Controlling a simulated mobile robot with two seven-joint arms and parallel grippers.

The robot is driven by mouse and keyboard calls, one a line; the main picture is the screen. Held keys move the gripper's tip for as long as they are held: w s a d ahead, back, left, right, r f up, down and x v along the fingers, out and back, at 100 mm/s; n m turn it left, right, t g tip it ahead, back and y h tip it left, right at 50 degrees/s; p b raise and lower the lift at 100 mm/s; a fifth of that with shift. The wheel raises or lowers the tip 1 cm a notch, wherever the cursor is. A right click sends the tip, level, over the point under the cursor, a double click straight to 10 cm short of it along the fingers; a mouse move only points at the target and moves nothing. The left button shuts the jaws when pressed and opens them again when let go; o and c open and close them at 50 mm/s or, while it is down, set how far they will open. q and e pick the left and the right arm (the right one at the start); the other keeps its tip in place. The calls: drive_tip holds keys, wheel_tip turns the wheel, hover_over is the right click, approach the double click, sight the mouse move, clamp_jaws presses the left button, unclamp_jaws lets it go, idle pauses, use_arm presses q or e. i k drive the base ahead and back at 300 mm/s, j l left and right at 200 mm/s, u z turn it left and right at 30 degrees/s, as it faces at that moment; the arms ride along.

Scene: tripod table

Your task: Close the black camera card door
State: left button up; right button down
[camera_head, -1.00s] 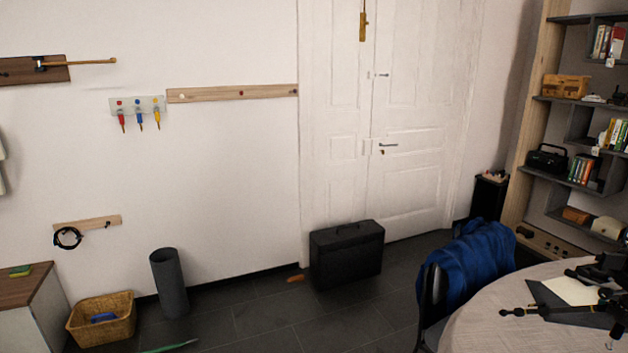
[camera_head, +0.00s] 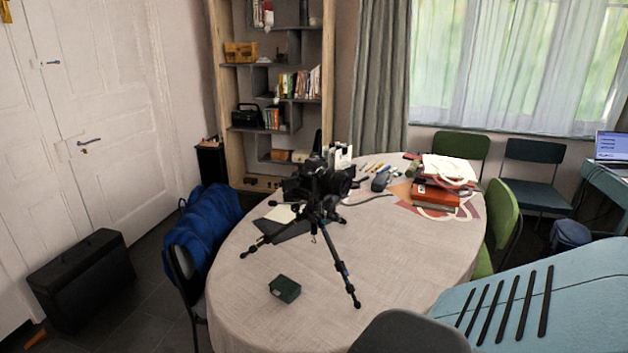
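A black camera (camera_head: 322,180) sits on a black tripod (camera_head: 338,262) that stands with spread legs on the oval table (camera_head: 400,238). The camera's card door is too small and dark to make out, so I cannot tell whether it is open or shut. Neither of my grippers is in the view.
A small green box (camera_head: 285,289) lies in front of the tripod. Red books (camera_head: 437,192) and a bag lie at the table's far right. Chairs stand around it, one with a blue jacket (camera_head: 205,228). A black case (camera_head: 82,278) stands by the door.

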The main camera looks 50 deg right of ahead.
sight(287, 183)
drive_tip(key=z, duration=1.55)
drive_tip(key=i+l, duration=0.15)
drive_tip(key=l, duration=0.15)
drive_tip(key=i+l, duration=0.15)
drive_tip(key=l, duration=0.15)
drive_tip(key=i+l+u, duration=0.1)
drive_tip(key=l, duration=0.2)
drive_tip(key=i+l, duration=0.2)
drive_tip(key=l, duration=0.15)
